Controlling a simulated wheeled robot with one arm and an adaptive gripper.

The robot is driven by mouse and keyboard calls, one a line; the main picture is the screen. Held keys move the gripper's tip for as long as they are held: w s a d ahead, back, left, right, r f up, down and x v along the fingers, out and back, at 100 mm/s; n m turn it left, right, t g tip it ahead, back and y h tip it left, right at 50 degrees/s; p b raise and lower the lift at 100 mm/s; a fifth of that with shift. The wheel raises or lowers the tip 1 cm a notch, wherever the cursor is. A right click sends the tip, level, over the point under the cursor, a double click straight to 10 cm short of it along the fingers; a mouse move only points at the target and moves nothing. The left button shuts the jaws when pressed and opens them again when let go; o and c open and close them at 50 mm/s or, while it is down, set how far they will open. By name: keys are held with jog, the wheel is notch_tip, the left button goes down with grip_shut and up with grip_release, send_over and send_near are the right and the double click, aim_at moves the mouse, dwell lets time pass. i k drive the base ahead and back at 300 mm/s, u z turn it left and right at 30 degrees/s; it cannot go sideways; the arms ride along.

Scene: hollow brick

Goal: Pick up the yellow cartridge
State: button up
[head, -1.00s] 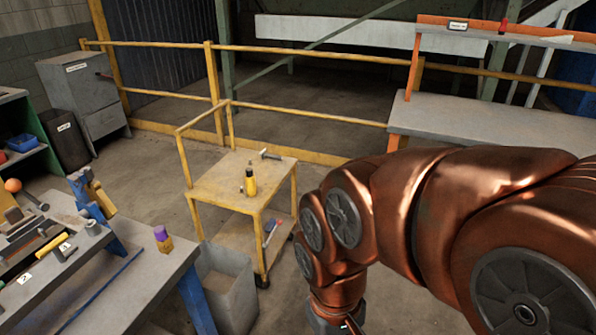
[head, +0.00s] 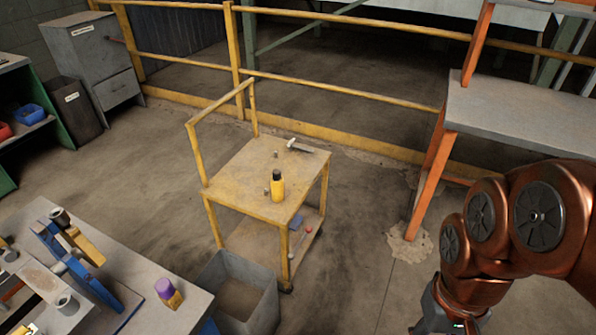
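A yellow bottle-shaped thing with a black top (head: 277,188) stands upright on the upper shelf of the yellow cart (head: 240,182). A smaller yellow block with a purple cap (head: 168,292) stands near the right edge of the workbench at lower left. I cannot tell for sure which of these is the cartridge. My copper arm comes in from the right, and its wrist runs off the bottom edge. My gripper's fingers are out of the picture, well to the right of the cart and the workbench.
A hammer (head: 299,147) and a small grey piece lie by the bottle on the cart. A grey bin (head: 240,295) stands between cart and workbench. An orange-legged bench (head: 520,115) is at right. Yellow railing (head: 340,93) runs behind. Floor right of the cart is clear.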

aim_at(277, 185)
jog(key=u, duration=0.2)
jog(key=i, duration=0.7)
jog(key=u, duration=0.95)
jog(key=i, duration=0.5)
jog(key=u, duration=0.5)
